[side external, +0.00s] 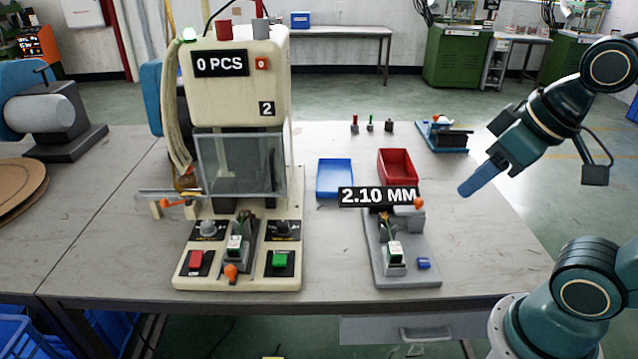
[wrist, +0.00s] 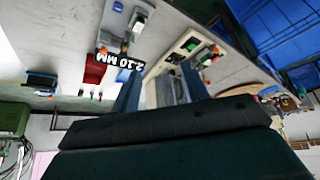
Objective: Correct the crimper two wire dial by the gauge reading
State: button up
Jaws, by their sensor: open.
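The crimper (side external: 240,80) is a cream machine on the left of the bench in the side view, showing "0 PCS" and a "2" label. Its base has a left dial (side external: 208,228) and a right dial (side external: 284,228); their small labels are unreadable. The grey gauge (side external: 408,265) stands to its right, under a display (side external: 378,196) reading 2.10 MM. A small green-and-white part sits on the gauge. My gripper (side external: 468,188) is open and empty, above the bench's right side, apart from everything. Its two blue fingers show in the wrist view (wrist: 160,75).
A red button (side external: 196,262), a green button (side external: 280,262) and an orange-knobbed lever (side external: 231,272) are on the crimper base. A blue tray (side external: 334,178) and a red bin (side external: 397,166) stand behind the gauge. The bench right of the gauge is clear.

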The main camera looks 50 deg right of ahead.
jog(key=shift+o, duration=0.6)
jog(key=w+a+f+n+g+y, duration=0.15)
jog(key=w+n, duration=0.35)
jog(key=w, duration=1.6)
jog(key=w+d+f+n+y, duration=0.1)
jog(key=w+f+n, duration=0.3)
jog(key=w+f, duration=1.2)
jog(key=shift+w+d+f+g+y, duration=0.25)
jog(key=shift+g+y, duration=0.1)
jog(key=shift+g, duration=0.1)
